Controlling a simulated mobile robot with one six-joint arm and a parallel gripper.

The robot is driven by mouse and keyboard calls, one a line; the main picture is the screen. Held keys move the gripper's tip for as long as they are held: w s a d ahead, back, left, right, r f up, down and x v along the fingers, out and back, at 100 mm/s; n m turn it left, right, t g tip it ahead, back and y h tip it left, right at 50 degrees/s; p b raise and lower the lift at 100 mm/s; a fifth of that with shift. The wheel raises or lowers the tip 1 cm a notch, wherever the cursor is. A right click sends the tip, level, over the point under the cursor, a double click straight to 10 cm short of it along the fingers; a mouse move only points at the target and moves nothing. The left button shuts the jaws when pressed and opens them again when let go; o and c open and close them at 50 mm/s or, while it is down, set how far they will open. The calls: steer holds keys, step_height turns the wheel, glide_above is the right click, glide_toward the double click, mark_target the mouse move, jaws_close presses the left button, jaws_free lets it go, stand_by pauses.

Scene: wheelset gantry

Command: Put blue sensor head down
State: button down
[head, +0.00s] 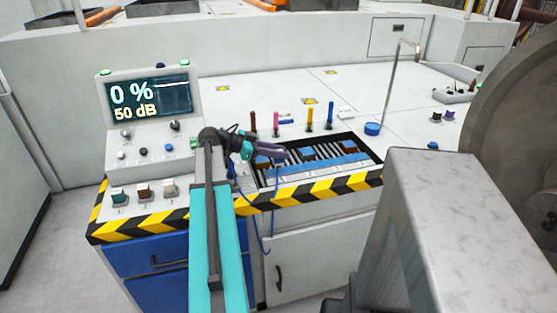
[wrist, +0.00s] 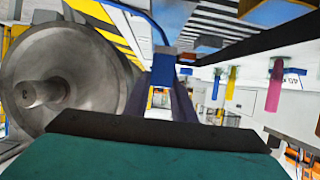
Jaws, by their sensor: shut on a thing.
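My gripper (head: 283,153) is over the left end of the recessed tray (head: 374,167) in the console top. In the wrist view, a small blue block (wrist: 164,68), apparently the blue sensor head, sits between the far ends of the jaws (wrist: 164,98). The gripper is shut on it. A blue cable (head: 262,236) hangs in a loop below my gripper over the console's front edge. I cannot tell whether the held head touches the tray.
A hooked rod (head: 390,85) rises beside a round blue pad (head: 373,129). The display (head: 150,98) reads 0 % and 50 dB. A large wheel (wrist: 65,80) stands nearby.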

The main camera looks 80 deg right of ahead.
mark_target(278, 160)
steer(key=shift+f, duration=1.75)
steer(key=c, duration=1.5)
jaws_free()
steer(key=shift+f, duration=0.1)
steer(key=shift+r, duration=0.2)
steer(key=v, duration=1)
steer(key=shift+w, duration=0.2)
steer(key=shift+b+v, duration=0.3)
steer(key=shift+v, duration=0.55)
steer(key=shift+s+r, duration=0.15)
